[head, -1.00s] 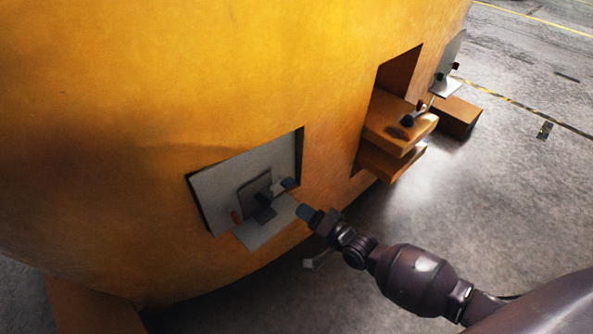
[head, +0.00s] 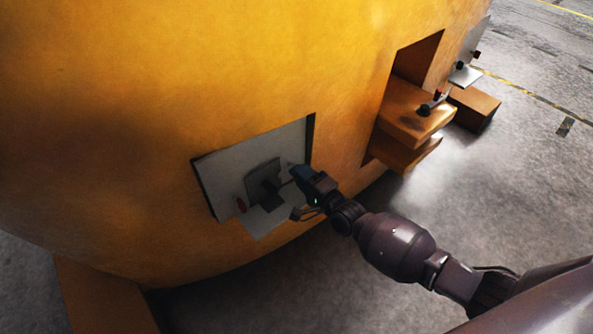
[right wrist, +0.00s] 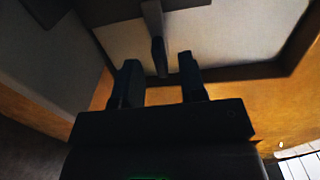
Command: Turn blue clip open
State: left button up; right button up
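A grey panel (head: 225,180) is set in a recess of the large yellow casting, with a raised dark grey block (head: 262,181) on it. The blue clip is mostly hidden behind my right gripper in the head view. My right gripper (head: 297,192) is open at the panel's right side. In the right wrist view a dark clip (right wrist: 159,57), its blue hardly readable, hangs from a grey strip. It lies between the tips of the two open fingers (right wrist: 160,80); contact cannot be told. My left gripper is out of view.
The yellow casting (head: 150,90) fills the left and middle. A second recess with an orange ledge (head: 412,112) and a small dark-and-red fitting (head: 435,103) is to the right. An orange block (head: 474,108) stands beyond it. Grey floor (head: 530,190) is clear at right.

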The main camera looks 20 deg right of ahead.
jog(key=shift+x, duration=1.25)
jog(key=shift+w, duration=0.2)
grip_shut()
